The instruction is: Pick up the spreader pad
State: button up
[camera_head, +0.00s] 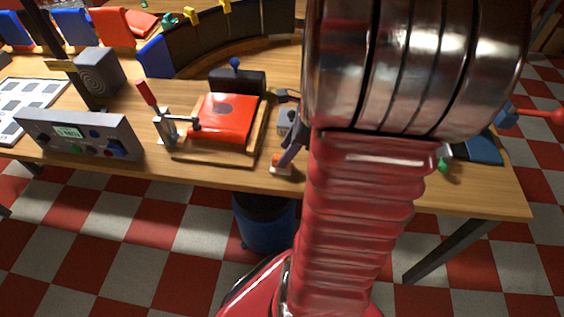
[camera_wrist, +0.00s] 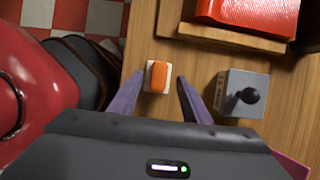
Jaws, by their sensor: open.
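A small white block with an orange top, which looks like the spreader pad (camera_wrist: 147,82), sits on the wooden table near its front edge. In the head view the pad (camera_head: 281,168) shows just below a purple finger of mine. My gripper (camera_wrist: 159,78) is open. In the wrist view its two purple fingers lie to the left and right of the pad, with a gap on each side. I cannot tell how far above the table the fingertips are. My arm hides much of the gripper in the head view.
A grey box with a black knob (camera_wrist: 243,94) stands close to the right finger. A red block (camera_head: 226,117) rests in a wooden frame, with a toggle clamp (camera_head: 170,127) beside it. A grey control panel (camera_head: 80,135) stands at left. The table's front edge is close.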

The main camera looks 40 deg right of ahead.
aim_at(274, 169)
jog(key=shift+x, duration=1.95)
jog(key=shift+a+r, duration=0.1)
jog(key=shift+c, duration=0.5)
grip_shut()
